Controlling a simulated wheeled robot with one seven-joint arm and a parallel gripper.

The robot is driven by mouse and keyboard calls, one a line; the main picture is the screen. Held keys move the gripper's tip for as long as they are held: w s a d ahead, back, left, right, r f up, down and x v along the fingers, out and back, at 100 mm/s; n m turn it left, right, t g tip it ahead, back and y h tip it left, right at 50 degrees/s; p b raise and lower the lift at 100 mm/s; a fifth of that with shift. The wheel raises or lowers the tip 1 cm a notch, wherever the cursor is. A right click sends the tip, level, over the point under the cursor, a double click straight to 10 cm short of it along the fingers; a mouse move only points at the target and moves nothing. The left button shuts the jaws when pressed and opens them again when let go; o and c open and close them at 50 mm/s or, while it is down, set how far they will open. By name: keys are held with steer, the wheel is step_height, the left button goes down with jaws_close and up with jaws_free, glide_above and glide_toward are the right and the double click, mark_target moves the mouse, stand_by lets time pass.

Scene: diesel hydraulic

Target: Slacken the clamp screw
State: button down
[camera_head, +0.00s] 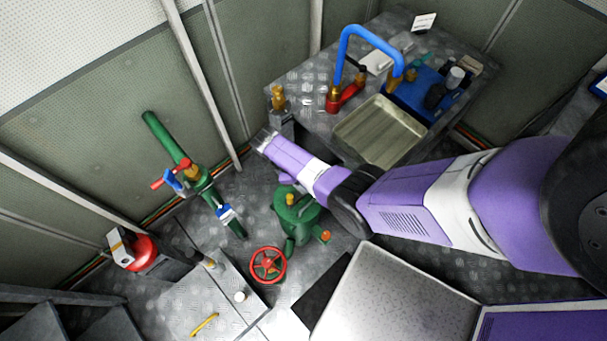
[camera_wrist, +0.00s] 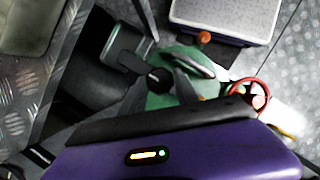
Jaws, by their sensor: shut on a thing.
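The green pot (camera_head: 296,212) stands on the floor below my forearm in the head view, and it also shows in the wrist view (camera_wrist: 156,101). A dark round knob (camera_wrist: 158,81), which looks like the clamp screw, sits over the pot's top in the wrist view. My gripper (camera_wrist: 157,78) is at this knob and appears shut on it, with grey finger-like parts on either side. In the head view my wrist covers the fingertips and the knob. How far the screw is turned cannot be told.
A red handwheel (camera_head: 268,265) is in front of the pot. A green pipe with a red lever (camera_head: 170,174) rises to the left. A bench (camera_head: 308,88) with a blue bent pipe (camera_head: 371,36) and a metal tray (camera_head: 381,131) stands behind. A red device (camera_head: 140,252) is at far left.

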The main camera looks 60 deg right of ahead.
steer(key=shift+n, duration=0.4)
steer(key=c, duration=0.9)
jaws_free()
steer(key=p+v, duration=0.1)
steer(key=v, duration=0.6)
steer(key=shift+a+r, duration=0.15)
steer(key=shift+r, duration=0.25)
